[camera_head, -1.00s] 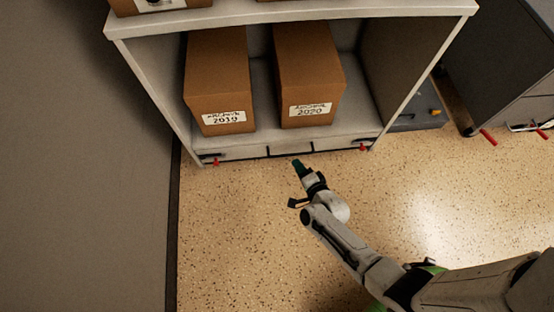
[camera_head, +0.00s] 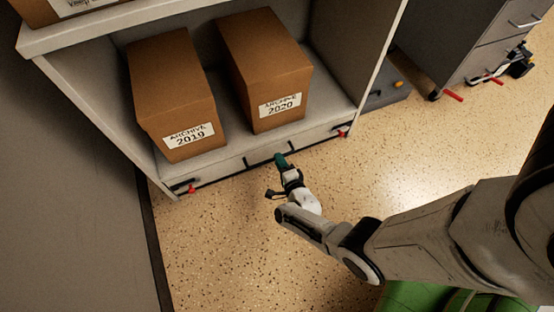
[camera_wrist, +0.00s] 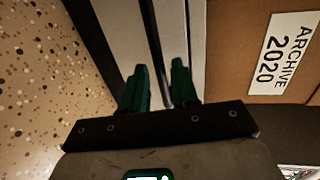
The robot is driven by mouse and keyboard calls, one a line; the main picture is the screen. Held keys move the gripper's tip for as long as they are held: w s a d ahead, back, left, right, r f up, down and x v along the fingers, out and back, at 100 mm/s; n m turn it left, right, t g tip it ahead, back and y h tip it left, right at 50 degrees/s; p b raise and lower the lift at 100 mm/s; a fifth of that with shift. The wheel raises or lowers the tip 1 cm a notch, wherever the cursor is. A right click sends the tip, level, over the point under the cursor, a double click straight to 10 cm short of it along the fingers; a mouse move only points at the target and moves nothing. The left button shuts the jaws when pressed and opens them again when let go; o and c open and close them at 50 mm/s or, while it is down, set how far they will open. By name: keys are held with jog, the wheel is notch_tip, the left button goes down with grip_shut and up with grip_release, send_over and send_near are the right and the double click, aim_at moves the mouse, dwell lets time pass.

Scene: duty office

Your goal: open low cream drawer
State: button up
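The low cream drawer (camera_head: 225,170) is the pale front along the bottom of the shelf unit in the head view; it looks closed. It also shows as a cream strip in the wrist view (camera_wrist: 115,25). A thin dark handle bar (camera_wrist: 155,40) runs along it. My gripper (camera_head: 281,160) is at the middle of the drawer front in the head view and hides part of the handle. In the wrist view its two green fingers (camera_wrist: 158,68) are apart, with the bar between them and gaps beside it. Contact with the bar cannot be told.
Archive boxes 2019 (camera_head: 175,95) and 2020 (camera_head: 262,70) stand on the shelf above the drawer. Red tabs (camera_head: 191,189) show at the drawer's ends. A grey wall (camera_head: 70,200) is at left, a dark cabinet (camera_head: 460,45) at right. The speckled floor (camera_head: 225,240) in front is clear.

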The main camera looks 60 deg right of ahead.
jog(key=shift+b+x, duration=0.4)
jog(key=shift+x, duration=1)
grip_shut()
jog(key=shift+s, duration=0.1)
